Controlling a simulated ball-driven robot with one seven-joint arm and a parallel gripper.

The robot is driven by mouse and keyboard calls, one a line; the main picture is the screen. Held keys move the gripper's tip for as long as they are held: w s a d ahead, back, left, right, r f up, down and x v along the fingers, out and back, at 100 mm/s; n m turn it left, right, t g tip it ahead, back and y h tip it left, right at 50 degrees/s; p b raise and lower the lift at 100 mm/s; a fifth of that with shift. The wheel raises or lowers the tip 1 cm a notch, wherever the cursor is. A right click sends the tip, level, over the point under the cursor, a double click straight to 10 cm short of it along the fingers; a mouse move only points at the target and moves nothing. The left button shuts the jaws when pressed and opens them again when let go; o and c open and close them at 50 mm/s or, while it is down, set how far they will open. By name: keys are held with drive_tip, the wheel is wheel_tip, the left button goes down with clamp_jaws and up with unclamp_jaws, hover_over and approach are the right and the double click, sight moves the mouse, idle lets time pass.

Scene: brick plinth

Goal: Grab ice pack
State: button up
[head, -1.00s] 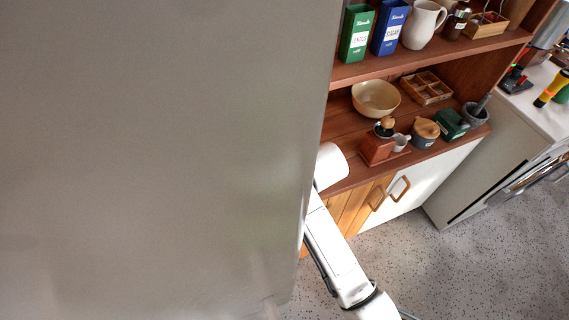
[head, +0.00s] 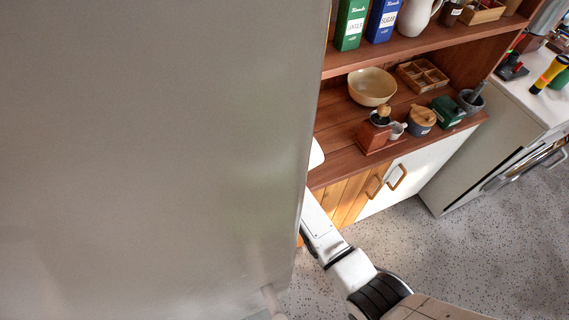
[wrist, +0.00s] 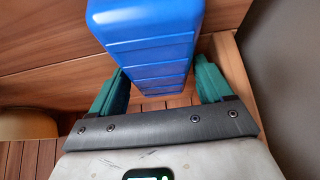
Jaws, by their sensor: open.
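The ice pack (wrist: 152,42) is a bright blue ribbed block in the wrist view, standing tall over a wooden slatted surface. My gripper (wrist: 160,72) has its two green fingers apart, one on each side of the ice pack's lower part. I cannot tell whether either finger touches it. In the head view the ice pack and my gripper are hidden; my white arm runs behind the large grey panel.
The grey panel (head: 150,150) fills the left of the head view. A wooden shelf unit (head: 420,48) holds a bowl (head: 371,88), a grinder (head: 376,132) and tins. In the wrist view a dark wall (wrist: 285,80) stands close on the right. Speckled floor (head: 440,250) is clear.

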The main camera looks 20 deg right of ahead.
drive_tip(key=shift+w+f, duration=0.2)
drive_tip(key=shift+f, duration=0.1)
drive_tip(key=shift+c, duration=0.4)
drive_tip(key=c, duration=0.9)
